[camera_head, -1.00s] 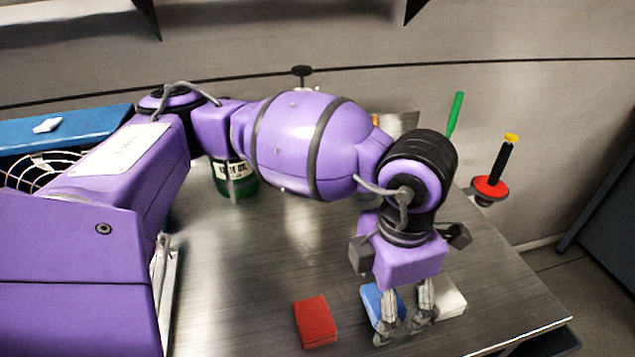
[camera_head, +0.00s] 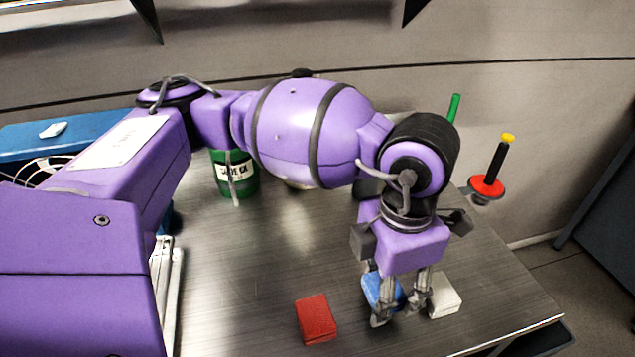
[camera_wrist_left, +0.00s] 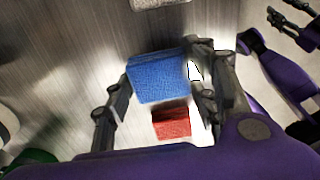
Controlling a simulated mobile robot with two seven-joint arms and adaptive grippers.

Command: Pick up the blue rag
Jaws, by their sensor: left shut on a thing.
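The blue rag (camera_head: 381,290) is a folded block between the fingers of my left gripper (camera_head: 396,310), near the front of the metal table. In the left wrist view the rag (camera_wrist_left: 158,78) sits between both fingers of the left gripper (camera_wrist_left: 160,92), which is shut on it. The rag looks slightly raised, but the gap beneath is hard to see. What appears to be my right gripper (camera_wrist_left: 288,18) shows at the upper right of the left wrist view, apart from the rag; its opening is unclear.
A red folded rag (camera_head: 316,319) lies left of the blue one, and a white one (camera_head: 444,296) lies close to its right. A green-labelled can (camera_head: 236,174) stands further back. A black-and-red tool with a yellow tip (camera_head: 491,174) is beyond the table's right edge.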

